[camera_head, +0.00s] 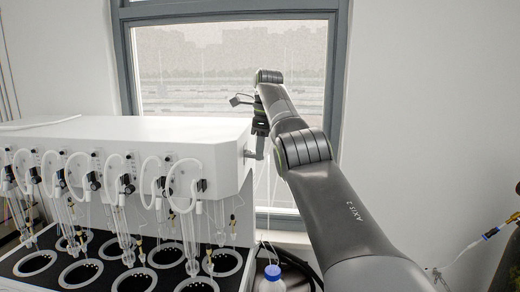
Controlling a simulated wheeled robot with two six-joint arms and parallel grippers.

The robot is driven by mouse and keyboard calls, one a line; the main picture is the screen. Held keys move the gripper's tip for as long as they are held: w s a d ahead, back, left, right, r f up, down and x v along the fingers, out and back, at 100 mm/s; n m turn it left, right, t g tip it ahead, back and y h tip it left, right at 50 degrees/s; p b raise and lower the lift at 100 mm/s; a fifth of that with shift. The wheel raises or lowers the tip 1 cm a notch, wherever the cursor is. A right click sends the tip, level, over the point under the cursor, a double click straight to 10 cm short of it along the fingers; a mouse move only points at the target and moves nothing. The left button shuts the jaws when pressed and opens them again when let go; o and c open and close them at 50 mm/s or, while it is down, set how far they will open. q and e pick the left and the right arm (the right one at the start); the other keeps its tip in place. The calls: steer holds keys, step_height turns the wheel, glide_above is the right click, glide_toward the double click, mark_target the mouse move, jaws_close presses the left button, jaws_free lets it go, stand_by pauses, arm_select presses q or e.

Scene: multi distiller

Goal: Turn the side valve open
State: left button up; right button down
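The white distiller (160,130) fills the left half of the head view. The side valve (250,154) is a small grey part on the distiller's right end face, partly hidden by my gripper. My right gripper (258,148) points down right at the valve, at the end of my dark grey arm that comes in from the lower right. Its fingers are small and overlap the valve in this view, so I cannot tell whether they touch it or how far apart they are. My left gripper is out of view.
A row of glass tubes with clear hoses (183,185) hangs along the distiller's front above round black heating wells (82,272). A blue-capped bottle (272,283) stands below the valve side. A window (180,65) is behind. A dark cylinder (507,265) stands far right.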

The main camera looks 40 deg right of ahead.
stand_by(0.3)
steer(key=c, duration=1.6)
jaws_free()
steer(key=shift+c, duration=0.2)
